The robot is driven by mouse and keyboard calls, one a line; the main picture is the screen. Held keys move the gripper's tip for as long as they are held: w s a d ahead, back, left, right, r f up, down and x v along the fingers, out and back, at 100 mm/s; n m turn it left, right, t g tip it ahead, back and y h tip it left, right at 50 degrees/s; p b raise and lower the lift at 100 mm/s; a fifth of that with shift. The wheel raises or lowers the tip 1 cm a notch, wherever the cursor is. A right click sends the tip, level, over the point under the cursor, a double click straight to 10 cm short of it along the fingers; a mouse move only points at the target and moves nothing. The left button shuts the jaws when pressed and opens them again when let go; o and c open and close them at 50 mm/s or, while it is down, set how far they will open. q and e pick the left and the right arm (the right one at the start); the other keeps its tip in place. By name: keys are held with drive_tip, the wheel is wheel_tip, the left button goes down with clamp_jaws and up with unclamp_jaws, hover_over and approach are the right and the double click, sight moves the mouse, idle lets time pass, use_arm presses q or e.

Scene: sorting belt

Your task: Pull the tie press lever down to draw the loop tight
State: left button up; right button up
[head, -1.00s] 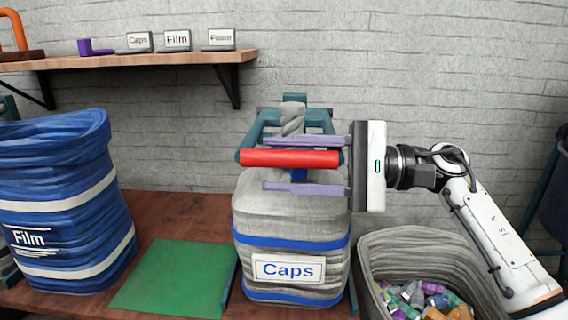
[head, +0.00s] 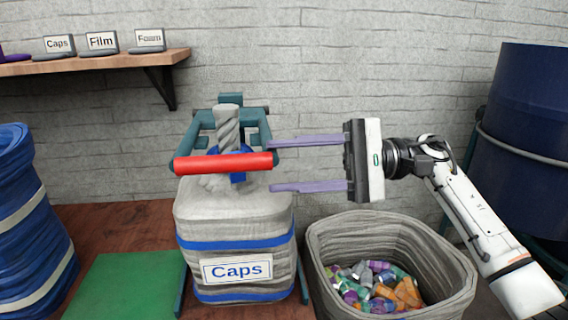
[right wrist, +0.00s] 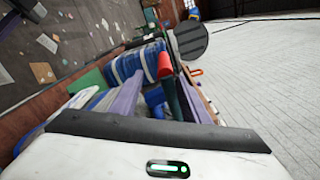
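The tie press is a teal frame (head: 262,135) around the grey twisted neck (head: 228,125) of a bag labelled Caps (head: 238,212). Its red lever bar (head: 223,163) lies crosswise in front of the neck, just above the bag's shoulder. Part of a blue loop (head: 239,177) shows at the neck behind the bar; how tight it is, I cannot tell. My right gripper (head: 271,165) is open, its two purple fingers apart and empty, just right of the bar's right end. The bar also shows between the fingers in the right wrist view (right wrist: 164,66).
A grey bin (head: 450,270) with colourful caps stands right of the bag, below my right arm. A shelf (head: 100,62) with labelled signs hangs on the wall. A dark blue drum (head: 530,150) stands at right.

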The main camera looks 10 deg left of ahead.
drive_tip(key=shift+w+d+f, duration=0.1)
drive_tip(key=shift+f, duration=0.05)
drive_tip(key=b+v, duration=0.2)
drive_tip(key=v, duration=0.9)
drive_tip(key=shift+d, duration=0.35)
idle(0.3)
